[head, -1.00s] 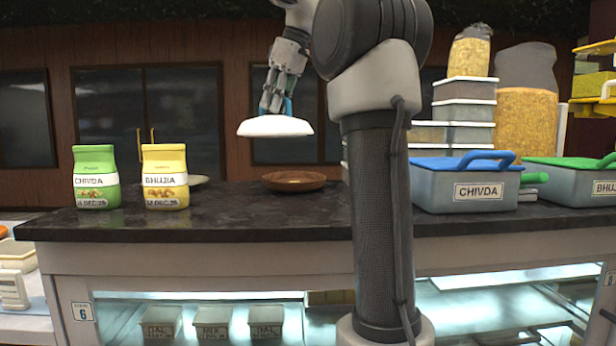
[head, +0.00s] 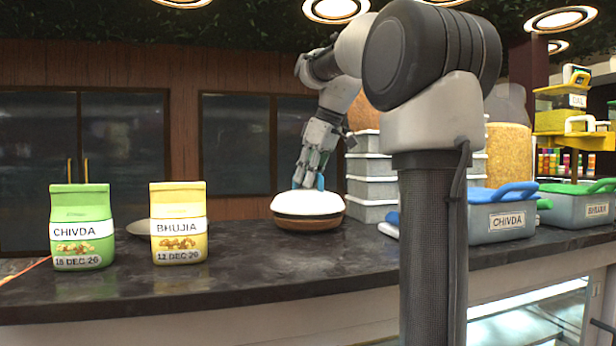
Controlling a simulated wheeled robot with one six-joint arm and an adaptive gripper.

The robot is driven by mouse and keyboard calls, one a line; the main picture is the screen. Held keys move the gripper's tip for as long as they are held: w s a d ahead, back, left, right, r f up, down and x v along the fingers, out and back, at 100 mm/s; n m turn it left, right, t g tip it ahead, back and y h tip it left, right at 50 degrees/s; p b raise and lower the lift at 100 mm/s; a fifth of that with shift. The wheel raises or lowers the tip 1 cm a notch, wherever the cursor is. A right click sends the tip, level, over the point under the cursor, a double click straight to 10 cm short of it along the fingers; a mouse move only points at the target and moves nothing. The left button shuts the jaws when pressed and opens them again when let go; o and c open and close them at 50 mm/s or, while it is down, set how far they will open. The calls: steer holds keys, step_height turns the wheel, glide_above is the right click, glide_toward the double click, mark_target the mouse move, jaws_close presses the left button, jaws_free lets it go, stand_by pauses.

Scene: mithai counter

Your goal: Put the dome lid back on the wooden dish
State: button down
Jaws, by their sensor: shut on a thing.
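The white dome lid (head: 307,203) is at the wooden dish (head: 308,222) on the dark counter. The lid covers the dish's top, and only the brown outer side of the dish shows below it. The lid looks level and centred; whether it rests fully on the rim I cannot tell. My gripper (head: 308,184) points down at the top of the lid and is shut on it. The part it grips is mostly hidden by the fingers.
A green Chivda packet (head: 82,228) and a yellow Bhujia packet (head: 179,222) stand to the left, with a plate (head: 139,228) behind them. Stacked grey containers (head: 372,180) stand to the right. A blue-lidded Chivda tub (head: 500,215) is farther right. The counter between packets and dish is clear.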

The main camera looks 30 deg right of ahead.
steer(key=shift+f, duration=0.15)
steer(key=shift+f, duration=0.45)
steer(key=c, duration=1.5)
jaws_free()
steer(key=shift+o, duration=0.2)
steer(key=shift+r, duration=0.4)
steer(key=v, duration=1.2)
steer(key=shift+r, duration=0.2)
steer(key=shift+s, duration=0.1)
